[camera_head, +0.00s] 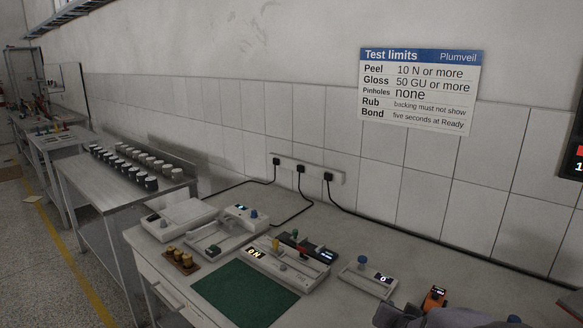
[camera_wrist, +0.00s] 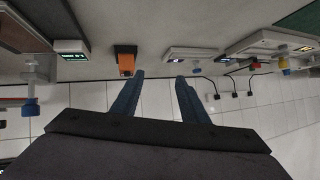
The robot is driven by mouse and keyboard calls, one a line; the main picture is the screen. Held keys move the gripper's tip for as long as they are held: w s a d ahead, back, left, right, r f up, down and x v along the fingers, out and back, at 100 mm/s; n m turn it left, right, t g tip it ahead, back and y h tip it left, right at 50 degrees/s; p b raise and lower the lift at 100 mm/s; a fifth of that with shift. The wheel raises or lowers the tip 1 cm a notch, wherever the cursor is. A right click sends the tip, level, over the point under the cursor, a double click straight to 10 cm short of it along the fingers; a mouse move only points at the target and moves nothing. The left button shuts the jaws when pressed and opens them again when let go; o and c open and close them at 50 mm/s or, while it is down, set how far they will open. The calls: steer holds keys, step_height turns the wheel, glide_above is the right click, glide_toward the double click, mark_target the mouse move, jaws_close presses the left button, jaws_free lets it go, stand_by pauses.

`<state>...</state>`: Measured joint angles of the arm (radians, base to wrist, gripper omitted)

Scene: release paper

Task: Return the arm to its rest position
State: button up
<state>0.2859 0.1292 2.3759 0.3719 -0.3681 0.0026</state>
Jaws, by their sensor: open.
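My gripper (camera_wrist: 160,78) shows in the wrist view with two dark blue fingers set apart. Nothing is between them; only bench surface and tiled wall show through the gap. The wrist view is upside down, with the bench at the top. An orange-and-black device (camera_wrist: 125,58) lies beyond the left fingertip, apart from it. In the head view a grey rounded part at the bottom right edge is probably my arm; my fingers cannot be made out there.
The bench holds a green mat (camera_head: 245,293), several test devices including one with a blue knob (camera_head: 368,276), and the orange device (camera_head: 435,298). A socket strip (camera_head: 306,168) with black cables is on the wall.

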steer(key=s+a+f+n+g+y, duration=0.1)
steer(key=s+a, duration=0.2)
steer(key=a, duration=0.1)
steer(key=s+a+f+n+g+y+p, duration=0.1)
steer(key=s+a+f+n+g+y, duration=0.1)
steer(key=a, duration=0.2)
steer(key=s+a+f+n+g+y, duration=0.1)
steer(key=s+a, duration=0.2)
steer(key=a, duration=0.1)
steer(key=shift+s+a+f+n, duration=0.25)
steer(key=shift+s+f+n, duration=0.05)
steer(key=shift+s+f, duration=0.05)
steer(key=s+a+n+g, duration=0.1)
steer(key=s+a+g, duration=0.1)
steer(key=s, duration=0.5)
steer(key=s+a+f+n+g+p, duration=0.1)
steer(key=s+g, duration=0.3)
steer(key=s, duration=0.4)
steer(key=shift+s+a+n+y, duration=0.15)
steer(key=shift+a+n+y, duration=0.25)
steer(key=shift+a+n, duration=0.35)
steer(key=shift+f, duration=0.1)
step_height(320, 180, down, 8)
steer(key=b, duration=0.8)
steer(key=shift+f, duration=0.2)
